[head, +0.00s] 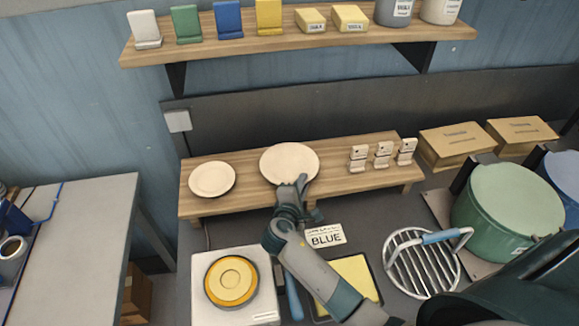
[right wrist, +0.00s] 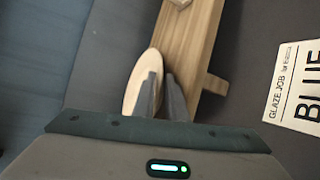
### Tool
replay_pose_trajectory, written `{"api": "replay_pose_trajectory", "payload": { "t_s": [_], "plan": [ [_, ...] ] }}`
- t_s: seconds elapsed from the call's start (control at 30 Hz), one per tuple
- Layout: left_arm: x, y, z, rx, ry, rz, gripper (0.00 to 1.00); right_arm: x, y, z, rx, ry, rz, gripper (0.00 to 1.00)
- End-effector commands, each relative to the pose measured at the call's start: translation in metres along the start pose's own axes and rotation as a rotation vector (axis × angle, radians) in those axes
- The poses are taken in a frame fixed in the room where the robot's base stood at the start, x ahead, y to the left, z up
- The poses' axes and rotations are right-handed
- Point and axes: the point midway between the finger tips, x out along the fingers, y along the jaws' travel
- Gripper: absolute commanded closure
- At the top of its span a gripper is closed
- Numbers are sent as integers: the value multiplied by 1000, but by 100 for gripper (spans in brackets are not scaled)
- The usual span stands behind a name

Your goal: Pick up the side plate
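Two round cream plates are at the low wooden shelf: a smaller-looking one (head: 212,179) lies flat at its left end, and a larger-looking one (head: 285,160) is near its middle. No label tells which is the side plate. My right gripper (head: 301,184) is at the front rim of the middle plate. In the right wrist view, this plate (right wrist: 131,88) shows as a narrow oval, and my close-set fingers (right wrist: 161,90) appear to have its rim between them. It overlaps the shelf's back edge; its clearance is hard to tell. My left gripper is out of view.
Small white stands (head: 383,154) fill the shelf's right part. In front are a BLUE card (head: 325,235), a scale with a yellow disc (head: 231,281), a yellow tray (head: 356,270) and a wire rack (head: 420,270). An upper shelf (head: 330,40) hangs above.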

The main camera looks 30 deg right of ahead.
Motion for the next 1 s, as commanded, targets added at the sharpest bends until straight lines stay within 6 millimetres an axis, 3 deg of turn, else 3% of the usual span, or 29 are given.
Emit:
{"api": "replay_pose_trajectory", "payload": {
  "t_s": [0.5, 0.6, 1.0],
  "plan": [
    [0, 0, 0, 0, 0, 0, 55, 3, 0, 0, 1, 0, 0, 88],
    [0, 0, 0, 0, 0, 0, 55, 3, 0, 0, 1, 0, 0, 100],
    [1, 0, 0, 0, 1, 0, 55, 3, 1, 0, 2, 0, 1, 100]
  ]
}}
